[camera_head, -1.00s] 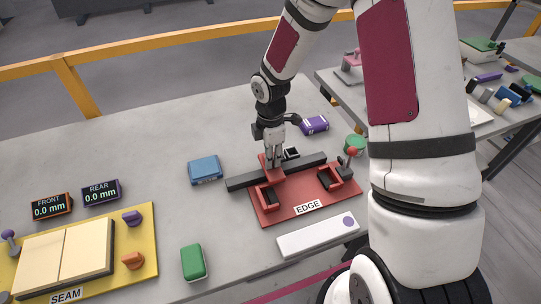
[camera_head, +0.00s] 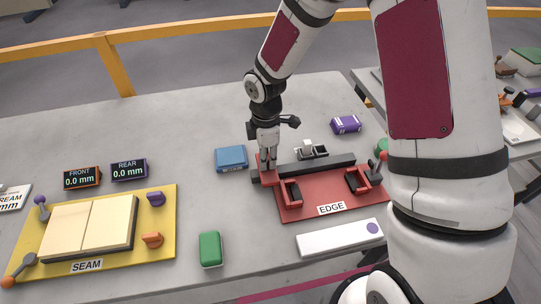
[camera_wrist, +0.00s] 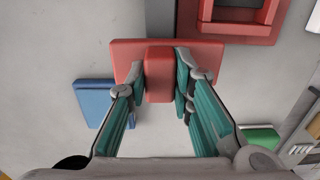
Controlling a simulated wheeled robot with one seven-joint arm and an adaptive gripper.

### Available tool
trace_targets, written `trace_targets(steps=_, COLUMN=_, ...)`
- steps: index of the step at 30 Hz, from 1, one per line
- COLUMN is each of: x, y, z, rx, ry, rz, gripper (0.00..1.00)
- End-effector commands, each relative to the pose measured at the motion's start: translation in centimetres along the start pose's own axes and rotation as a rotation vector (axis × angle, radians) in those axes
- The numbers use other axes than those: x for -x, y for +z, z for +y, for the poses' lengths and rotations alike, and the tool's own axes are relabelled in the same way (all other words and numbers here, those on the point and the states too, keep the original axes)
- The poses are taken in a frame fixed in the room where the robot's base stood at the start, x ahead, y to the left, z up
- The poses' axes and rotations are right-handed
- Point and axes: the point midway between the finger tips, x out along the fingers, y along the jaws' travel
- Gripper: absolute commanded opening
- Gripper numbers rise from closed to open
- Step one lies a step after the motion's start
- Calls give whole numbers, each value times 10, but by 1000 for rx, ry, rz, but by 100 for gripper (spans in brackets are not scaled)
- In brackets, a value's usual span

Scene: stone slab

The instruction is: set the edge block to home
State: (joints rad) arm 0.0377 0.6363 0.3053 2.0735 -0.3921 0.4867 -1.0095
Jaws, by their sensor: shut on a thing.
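The red edge block (camera_wrist: 159,75) is between my gripper's fingers in the wrist view, with a wider red plate part around it. My gripper (camera_head: 267,164) is shut on it in the head view, pointing down. The block sits at the left end of a dark bar (camera_head: 325,164) that runs along the back of the red EDGE fixture (camera_head: 318,198). The fixture also shows in the wrist view (camera_wrist: 225,35), at upper right of the block. The fingers hide part of the block, and I cannot tell whether it touches the fixture.
A blue box (camera_head: 231,158) lies just left of the block. A white slab (camera_head: 340,237) and a green block (camera_head: 210,249) are in front. The yellow SEAM board (camera_head: 165,220) and two 0.0 mm displays are further left. A purple item (camera_head: 346,124) lies behind the bar.

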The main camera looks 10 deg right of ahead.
Motion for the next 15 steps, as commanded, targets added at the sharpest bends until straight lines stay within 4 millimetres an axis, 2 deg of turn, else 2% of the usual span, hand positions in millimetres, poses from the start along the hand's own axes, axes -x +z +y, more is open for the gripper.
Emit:
trace_targets(steps=1, x=0, y=0, z=1, rx=0, ry=2, rz=1, gripper=0)
trace_targets(steps=2, x=0, y=0, z=1, rx=0, ry=2, rz=1, gripper=28)
trace_targets(steps=3, x=0, y=0, z=1, rx=0, ry=2, rz=1, gripper=37)
trace_targets(steps=4, x=0, y=0, z=1, rx=0, ry=2, rz=1, gripper=42)
trace_targets(steps=15, x=4, y=0, z=1, rx=0, ry=2, rz=1, gripper=42)
